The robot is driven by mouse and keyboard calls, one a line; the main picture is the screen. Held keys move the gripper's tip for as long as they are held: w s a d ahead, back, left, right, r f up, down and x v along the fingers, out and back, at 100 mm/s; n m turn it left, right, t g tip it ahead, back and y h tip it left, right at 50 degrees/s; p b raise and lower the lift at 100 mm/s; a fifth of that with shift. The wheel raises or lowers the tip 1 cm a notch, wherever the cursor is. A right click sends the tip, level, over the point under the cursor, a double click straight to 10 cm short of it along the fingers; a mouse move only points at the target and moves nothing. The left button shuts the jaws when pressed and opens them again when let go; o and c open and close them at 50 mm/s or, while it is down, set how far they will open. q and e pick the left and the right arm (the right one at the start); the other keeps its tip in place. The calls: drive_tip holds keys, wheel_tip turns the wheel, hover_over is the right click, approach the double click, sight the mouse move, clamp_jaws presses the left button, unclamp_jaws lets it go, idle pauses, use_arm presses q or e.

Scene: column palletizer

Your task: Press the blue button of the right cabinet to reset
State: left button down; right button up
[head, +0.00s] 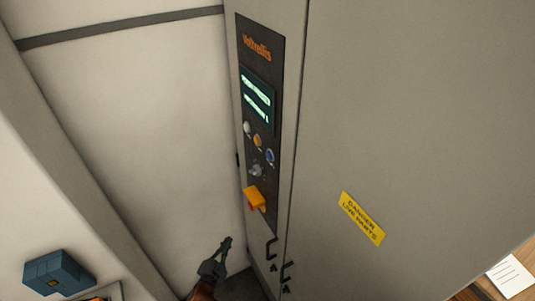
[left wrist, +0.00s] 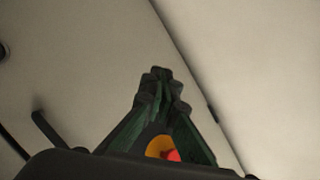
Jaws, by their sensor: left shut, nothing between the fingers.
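The blue button (head: 270,156) is the rightmost of a row of three small buttons on the dark control panel (head: 274,185) of the cabinet (head: 400,110). A white button (head: 248,128) and an amber one (head: 257,141) sit to its left. My left gripper (head: 228,241) is low in the head view, below the panel and well below the blue button, touching nothing that I can see. In the left wrist view its fingertips (left wrist: 160,73) meet, shut and empty. The blue button does not show in that view. My right gripper is not in view.
Below the buttons are a small knob (head: 257,170) and a yellow-orange switch (head: 255,196). Black handles (head: 271,248) stick out near the cabinet's lower edge. A yellow danger label (head: 361,219) is on the cabinet. A blue box (head: 58,273) is at lower left.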

sight(269, 156)
use_arm(q)
drive_tip(key=w+d+r+m+t+h+p, duration=0.1)
drive_tip(key=d+r+m+t, duration=0.1)
drive_tip(key=r, duration=1)
drive_tip(key=w+d+r+m+t+h+p, duration=0.1)
drive_tip(key=r+m+t, duration=0.1)
drive_tip(key=r, duration=1)
drive_tip(key=s+d+r+m+t+h+p, duration=0.1)
drive_tip(key=s+r+m+h, duration=0.1)
drive_tip(key=r, duration=1)
drive_tip(key=s+d+r+m+t+h+p, duration=0.2)
drive_tip(key=s+r+m, duration=0.1)
drive_tip(key=r, duration=0.8)
drive_tip(key=shift+s+d+r+m, duration=0.15)
drive_tip(key=shift+s+r+m, duration=0.2)
drive_tip(key=shift+s, duration=0.55)
drive_tip(key=w+d+b, duration=0.1)
drive_tip(key=w+d, duration=0.4)
drive_tip(key=d, duration=0.2)
drive_tip(key=shift+d+b, duration=0.15)
drive_tip(key=shift+b, duration=0.15)
